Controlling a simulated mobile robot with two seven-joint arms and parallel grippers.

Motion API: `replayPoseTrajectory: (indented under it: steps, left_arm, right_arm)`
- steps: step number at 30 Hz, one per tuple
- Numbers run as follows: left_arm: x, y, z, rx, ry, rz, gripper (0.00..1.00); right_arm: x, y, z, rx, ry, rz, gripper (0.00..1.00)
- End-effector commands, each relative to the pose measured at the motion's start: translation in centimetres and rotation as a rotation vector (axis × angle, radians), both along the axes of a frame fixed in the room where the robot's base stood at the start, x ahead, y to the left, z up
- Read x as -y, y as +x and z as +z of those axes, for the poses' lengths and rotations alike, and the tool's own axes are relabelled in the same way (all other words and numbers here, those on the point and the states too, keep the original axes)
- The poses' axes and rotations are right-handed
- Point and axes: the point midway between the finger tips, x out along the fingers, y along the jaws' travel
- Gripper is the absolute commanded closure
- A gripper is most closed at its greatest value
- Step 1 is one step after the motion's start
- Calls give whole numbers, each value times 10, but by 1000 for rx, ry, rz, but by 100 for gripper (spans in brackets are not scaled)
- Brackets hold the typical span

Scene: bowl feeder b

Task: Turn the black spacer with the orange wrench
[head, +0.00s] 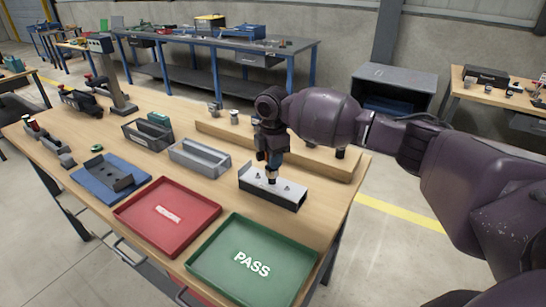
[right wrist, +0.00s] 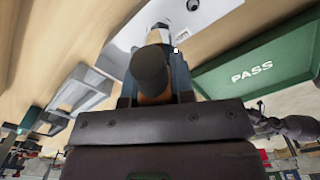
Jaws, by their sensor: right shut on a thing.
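My right gripper (head: 272,168) points down over a fixture (head: 285,199) with a pale top and black front. It is shut on a dark tool with orange-tan parts, which I take to be the orange wrench (right wrist: 153,72). The tool's lower end is at the fixture's top, and I cannot tell whether it touches. In the right wrist view the pale plate (right wrist: 125,32) lies beyond the tool, with a small round part (right wrist: 193,5) on it. I cannot make out the black spacer; the gripper and tool hide part of the fixture. My left gripper is not in view.
A green PASS tray (head: 215,262) and a red tray (head: 140,223) lie in front and to the left. A grey bin (head: 199,158), a dark bin (head: 147,134) and a blue plate (head: 92,190) stand further left. A wooden board (head: 320,165) lies behind the fixture.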

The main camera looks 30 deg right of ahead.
Motion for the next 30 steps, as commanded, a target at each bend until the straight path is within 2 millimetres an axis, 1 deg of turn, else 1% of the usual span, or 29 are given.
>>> replayPoseTrajectory:
  steps: [3,18,30]
  left_arm:
    - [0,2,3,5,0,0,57]
    - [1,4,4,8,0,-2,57]
    - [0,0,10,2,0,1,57]
  right_arm:
    - [0,0,0,1,0,0,100]
    - [0,0,0,0,0,0,100]
    - [0,0,1,1,0,0,100]
